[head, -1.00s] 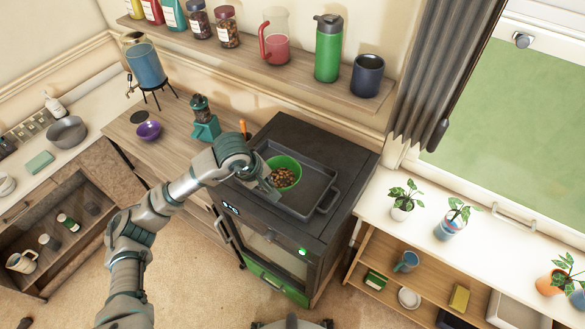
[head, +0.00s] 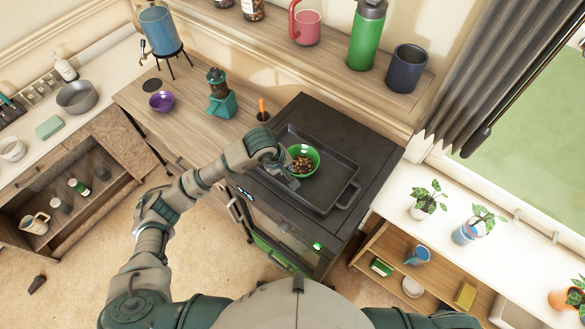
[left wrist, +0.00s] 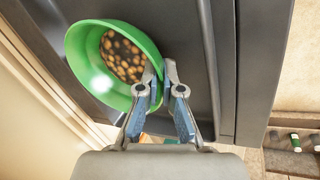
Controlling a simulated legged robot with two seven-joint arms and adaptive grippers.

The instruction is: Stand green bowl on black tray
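The green bowl (head: 313,155), filled with brown nut-like pieces, is over the left part of the black tray (head: 327,188), which lies on the dark oven top. It looks about upright; I cannot tell if its base touches the tray. My left gripper (head: 294,182) is at the bowl's near left side. In the left wrist view, the bowl (left wrist: 88,72) shows at upper left, and the gripper (left wrist: 161,80) has one finger inside its rim and one outside, closed on the rim. My right gripper is not in view.
A teal grinder (head: 220,95) and a purple bowl (head: 161,101) stand on the wooden counter left of the oven (head: 350,130). A wall shelf with a green flask (head: 366,40) runs behind. Potted plants (head: 425,202) stand on the white counter at right. The tray's right part is empty.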

